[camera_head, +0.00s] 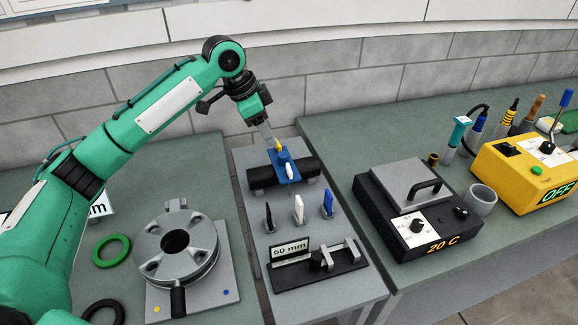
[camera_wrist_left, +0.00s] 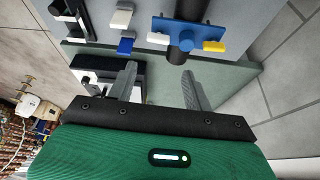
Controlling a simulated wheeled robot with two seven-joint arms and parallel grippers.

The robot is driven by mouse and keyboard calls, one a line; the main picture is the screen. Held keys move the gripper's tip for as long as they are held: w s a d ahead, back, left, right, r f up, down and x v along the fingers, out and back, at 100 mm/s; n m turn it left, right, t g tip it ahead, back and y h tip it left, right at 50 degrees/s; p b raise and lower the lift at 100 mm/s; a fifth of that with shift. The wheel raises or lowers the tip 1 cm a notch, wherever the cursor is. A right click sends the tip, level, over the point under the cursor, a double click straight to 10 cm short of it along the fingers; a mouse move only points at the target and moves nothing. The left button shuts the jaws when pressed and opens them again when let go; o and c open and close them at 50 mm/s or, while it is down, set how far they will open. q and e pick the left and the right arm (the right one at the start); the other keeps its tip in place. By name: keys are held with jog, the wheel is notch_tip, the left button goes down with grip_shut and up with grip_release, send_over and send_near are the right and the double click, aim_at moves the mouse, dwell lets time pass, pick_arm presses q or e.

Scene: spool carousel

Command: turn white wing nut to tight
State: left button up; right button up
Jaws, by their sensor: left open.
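The white wing nut (camera_head: 283,169) sits on the near end of a blue bar (camera_head: 290,165) that lies across a black cylinder (camera_head: 260,177). A yellow wing nut (camera_head: 279,146) sits at the bar's far end. In the left wrist view the white wing nut (camera_wrist_left: 158,38) is left of the cylinder and the yellow one (camera_wrist_left: 213,46) is right of it. My left gripper (camera_head: 268,137) is open and empty, just behind the yellow wing nut in the head view. Its two fingers (camera_wrist_left: 158,72) point toward the bar, apart from both nuts. My right gripper is out of view.
Black (camera_head: 268,217), white (camera_head: 298,209) and blue (camera_head: 327,203) upright pieces stand in front of the cylinder. A black fixture marked 50 mm (camera_head: 318,262) is nearer. A grey round chuck (camera_head: 205,238) stands left, a black hot plate unit (camera_head: 440,222) right.

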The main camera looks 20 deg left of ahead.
aim_at(289, 168)
pick_arm(q)
jog(key=p+x, duration=0.2)
jog(key=x, duration=0.9)
jog(key=shift+s+d+f, duration=0.15)
jog(key=shift+d+f, duration=0.05)
jog(key=shift+f, duration=0.05)
jog(key=shift+w+d+f, duration=0.2)
jog(key=shift+f, duration=0.45)
jog(key=c, duration=0.7)
jog(key=shift+p, duration=0.3)
